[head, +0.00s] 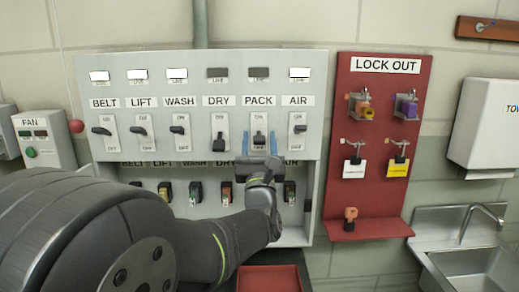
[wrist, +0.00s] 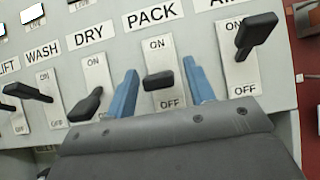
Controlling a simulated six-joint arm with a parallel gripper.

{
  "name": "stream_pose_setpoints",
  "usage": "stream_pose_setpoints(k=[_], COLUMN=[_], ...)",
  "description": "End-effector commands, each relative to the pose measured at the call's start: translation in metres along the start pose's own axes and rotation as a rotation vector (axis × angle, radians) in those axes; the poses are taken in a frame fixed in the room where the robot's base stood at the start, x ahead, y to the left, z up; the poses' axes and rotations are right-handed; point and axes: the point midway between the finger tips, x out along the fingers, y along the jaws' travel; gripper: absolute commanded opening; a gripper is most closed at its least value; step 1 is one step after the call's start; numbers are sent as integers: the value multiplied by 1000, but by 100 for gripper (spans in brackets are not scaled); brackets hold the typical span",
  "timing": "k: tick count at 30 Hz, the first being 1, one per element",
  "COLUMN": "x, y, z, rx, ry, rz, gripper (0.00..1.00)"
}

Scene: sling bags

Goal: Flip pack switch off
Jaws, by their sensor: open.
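The PACK switch (head: 259,138) is a black lever on a pale plate marked ON above and OFF below. In the wrist view its lever (wrist: 158,82) sits below the middle of the plate, toward OFF. The lamp above PACK (head: 258,73) is dark. My gripper (head: 258,145) is open in front of the plate. In the wrist view the two blue fingers (wrist: 161,75) stand on either side of the PACK lever with gaps, not closed on it. My wrist hides part of the shelf below.
The DRY lever (wrist: 85,104) is close on the left and the AIR lever (wrist: 256,34) on the right, raised. A red lock-out board (head: 343,200) hangs right of the panel. Several padlocks sit below.

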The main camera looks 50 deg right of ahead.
Motion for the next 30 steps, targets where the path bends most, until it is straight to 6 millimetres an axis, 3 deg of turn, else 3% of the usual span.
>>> stream_pose_setpoints(k=[7, 21, 30], x=[-29, -140, -172], y=[0, -1, 0], z=[0, 0, 0], rx=[0, -1, 0], ry=[2, 3, 1], rz=[-2, -3, -1], gripper=[49, 49, 49])
